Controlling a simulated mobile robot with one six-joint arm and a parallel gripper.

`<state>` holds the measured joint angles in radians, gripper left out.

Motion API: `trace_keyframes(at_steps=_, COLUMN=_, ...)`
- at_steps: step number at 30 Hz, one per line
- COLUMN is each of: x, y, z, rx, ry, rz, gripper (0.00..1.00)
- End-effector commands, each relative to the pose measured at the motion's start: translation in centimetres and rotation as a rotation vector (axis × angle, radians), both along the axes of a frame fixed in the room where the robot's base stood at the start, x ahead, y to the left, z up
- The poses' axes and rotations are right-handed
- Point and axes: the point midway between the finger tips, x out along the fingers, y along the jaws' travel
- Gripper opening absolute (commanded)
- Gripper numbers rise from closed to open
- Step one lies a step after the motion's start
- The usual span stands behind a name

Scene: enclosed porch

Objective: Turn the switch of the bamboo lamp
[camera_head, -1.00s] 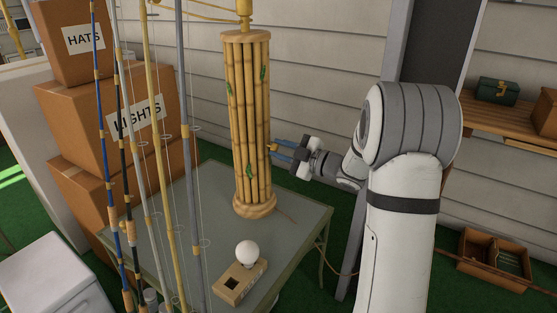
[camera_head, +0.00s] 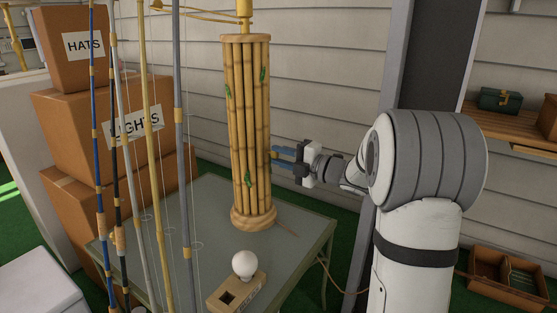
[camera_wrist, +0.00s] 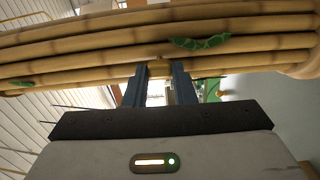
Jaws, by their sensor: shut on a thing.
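The bamboo lamp (camera_head: 249,130) stands upright on the grey-green table, a column of bamboo poles with a round wooden base and a brass fitting on top. In the wrist view its poles (camera_wrist: 100,48) run sideways across the picture. My gripper (camera_head: 275,154) is at the lamp's right side, about mid-height. In the wrist view my gripper (camera_wrist: 160,75) is shut on a small yellowish switch (camera_wrist: 160,68) that sticks out from the poles between its fingertips. The switch is mostly hidden by the fingers.
A white bulb (camera_head: 244,265) sits in a wooden block (camera_head: 236,292) at the table's (camera_head: 208,215) front. Several fishing rods (camera_head: 147,150) stand at the left, before stacked boxes (camera_head: 150,155). A shelf (camera_head: 510,132) and an open wooden box (camera_head: 508,282) are at the right.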

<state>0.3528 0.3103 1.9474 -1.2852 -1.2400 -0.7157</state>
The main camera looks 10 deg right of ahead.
Motion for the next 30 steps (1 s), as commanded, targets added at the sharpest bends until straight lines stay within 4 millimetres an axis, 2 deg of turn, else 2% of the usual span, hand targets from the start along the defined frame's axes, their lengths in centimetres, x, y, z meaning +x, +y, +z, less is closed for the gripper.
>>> trace_keyframes(at_steps=17, x=0.06, y=-0.16, z=0.02, rx=-0.026, ry=-0.025, rz=-0.005, gripper=0.01)
trace_keyframes(at_steps=18, x=0.06, y=-0.16, z=0.02, rx=-0.026, ry=-0.025, rz=-0.005, gripper=0.24)
trace_keyframes(at_steps=26, x=0.03, y=-0.04, z=-0.01, rx=-0.025, ry=-0.025, rz=-0.002, gripper=0.45)
trace_keyframes(at_steps=30, x=0.02, y=0.01, z=-0.02, rx=-0.024, ry=-0.024, rz=-0.001, gripper=0.45)
